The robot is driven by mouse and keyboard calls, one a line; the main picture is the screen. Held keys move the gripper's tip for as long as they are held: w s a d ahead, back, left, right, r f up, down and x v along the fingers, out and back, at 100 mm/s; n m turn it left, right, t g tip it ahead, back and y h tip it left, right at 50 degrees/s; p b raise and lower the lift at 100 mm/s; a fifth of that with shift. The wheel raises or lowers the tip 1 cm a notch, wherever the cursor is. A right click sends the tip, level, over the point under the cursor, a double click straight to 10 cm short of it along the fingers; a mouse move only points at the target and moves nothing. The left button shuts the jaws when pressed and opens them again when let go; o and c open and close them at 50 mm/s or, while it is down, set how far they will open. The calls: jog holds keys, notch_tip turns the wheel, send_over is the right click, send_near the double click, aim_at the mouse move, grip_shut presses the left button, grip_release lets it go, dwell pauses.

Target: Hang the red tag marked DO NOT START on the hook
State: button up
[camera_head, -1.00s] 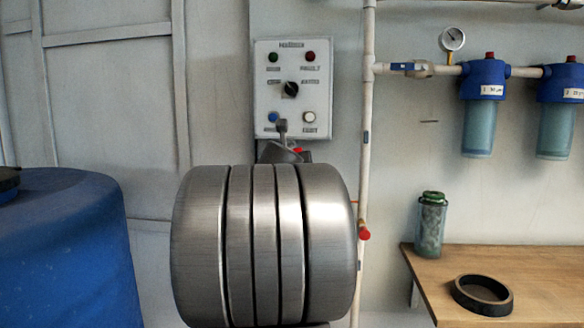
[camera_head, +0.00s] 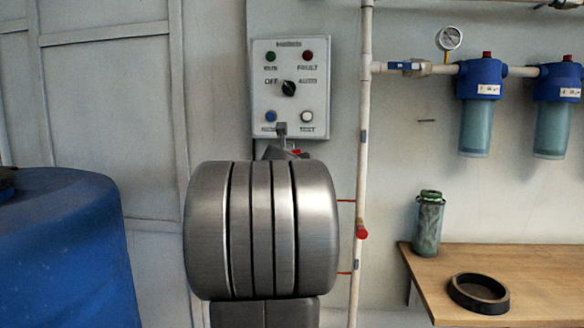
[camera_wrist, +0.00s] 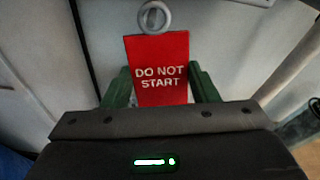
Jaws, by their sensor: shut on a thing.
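The red tag marked DO NOT START (camera_wrist: 160,98) is upright in the wrist view, with a grey ring (camera_wrist: 154,17) at its top edge. My gripper (camera_wrist: 160,80) is shut on the tag, with a green finger at each side. In the head view my arm hides most of the gripper. Only a small red bit (camera_head: 296,152) shows past it, probably the tag. A small grey piece (camera_head: 281,130) overlaps the bottom edge of the control panel; I cannot tell whether it is the hook or the tag's ring. No hook is clearly visible.
The control panel (camera_head: 290,60) is on the wall straight ahead. A pale vertical pipe with a red valve (camera_head: 361,233) runs just right of my arm. A blue barrel (camera_head: 65,250) stands left. A wooden bench (camera_head: 540,265) at right holds a canister (camera_head: 428,225) and a black ring (camera_head: 479,293).

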jog(key=o, duration=1)
jog(key=shift+o, duration=0.2)
jog(key=shift+s, duration=0.1)
jog(key=p+v, duration=0.2)
jog(key=v, duration=1.1)
jog(key=shift+s, duration=0.35)
jog(key=shift+w+a+r, duration=0.1)
